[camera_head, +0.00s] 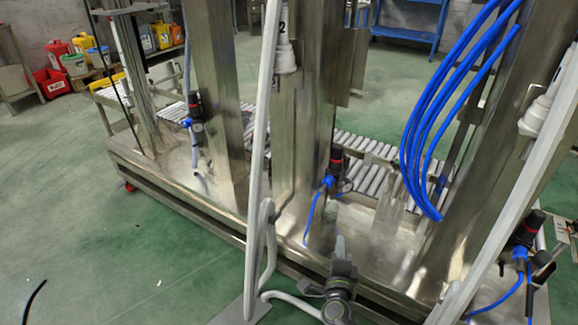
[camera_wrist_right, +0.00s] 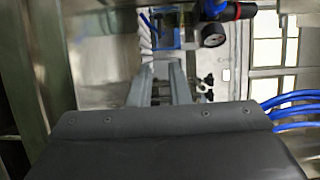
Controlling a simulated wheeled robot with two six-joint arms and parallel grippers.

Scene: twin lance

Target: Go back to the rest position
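My right gripper (camera_head: 340,240) is at the bottom middle of the head view, its fingers pointing up the picture toward the steel machine base (camera_head: 220,205). In the right wrist view its two grey fingers (camera_wrist_right: 161,68) show a gap between them and nothing clearly held. A long pale lance (camera_head: 259,130) stands left of this gripper in the head view, with a bent tube at its lower end. A second pale lance (camera_head: 510,215) slants down at the right. I cannot tell whether the gripper touches anything. My left gripper is not in view.
Steel columns (camera_head: 215,80) rise from the base, with a roller conveyor (camera_head: 370,175) behind. Blue hoses (camera_head: 425,130) hang at the right. Black-and-blue valve fittings (camera_head: 333,170) sit near my right gripper; a gauge (camera_wrist_right: 213,34) shows in the wrist view. Green floor (camera_head: 90,250) is clear at left.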

